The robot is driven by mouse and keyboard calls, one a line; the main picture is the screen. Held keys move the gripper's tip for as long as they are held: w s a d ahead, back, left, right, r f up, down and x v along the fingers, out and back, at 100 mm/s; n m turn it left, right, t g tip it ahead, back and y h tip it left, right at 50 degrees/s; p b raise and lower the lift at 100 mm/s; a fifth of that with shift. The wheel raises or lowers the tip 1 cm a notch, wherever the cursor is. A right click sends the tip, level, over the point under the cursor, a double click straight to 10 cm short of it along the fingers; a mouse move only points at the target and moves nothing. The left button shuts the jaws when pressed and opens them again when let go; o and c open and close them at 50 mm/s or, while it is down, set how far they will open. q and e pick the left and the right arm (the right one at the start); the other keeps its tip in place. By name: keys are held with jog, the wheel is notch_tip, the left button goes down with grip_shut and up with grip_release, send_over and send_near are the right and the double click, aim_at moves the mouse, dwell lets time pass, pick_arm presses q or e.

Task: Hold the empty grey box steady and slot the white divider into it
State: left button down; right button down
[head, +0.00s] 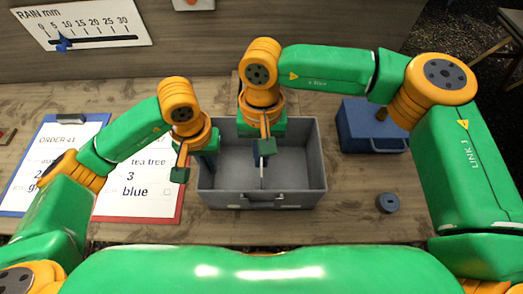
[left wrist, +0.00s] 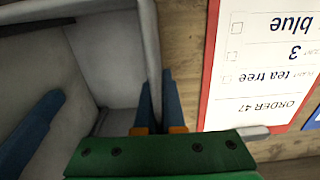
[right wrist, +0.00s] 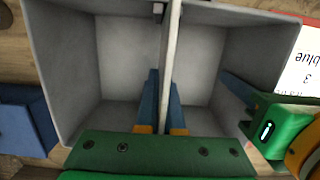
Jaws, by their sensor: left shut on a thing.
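The grey box (head: 313,180) stands on the table in front of me and also fills much of the right wrist view (right wrist: 60,60). My left gripper (head: 208,162) is shut on its left wall, which runs between the blue fingers in the left wrist view (left wrist: 149,45). The white divider (right wrist: 170,40) stands upright across the middle of the box, seen nearly edge-on. The fingers of my right gripper (right wrist: 164,92) straddle the divider inside the box; I cannot tell whether they press on it. The divider's lower edge is hidden, so its depth is unclear.
A blue case (head: 370,125) with a handle stands right of the box. Order clipboards (head: 135,200) lie on the left.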

jog(key=shift+f, duration=0.65)
jog(key=c, duration=1)
grip_release()
jog(key=r, duration=0.4)
jog(key=w+r, duration=0.1)
jog(key=r, duration=0.3)
jog(key=w+r, duration=0.1)
jog(key=r, duration=0.3)
jog(key=shift+f, duration=0.1)
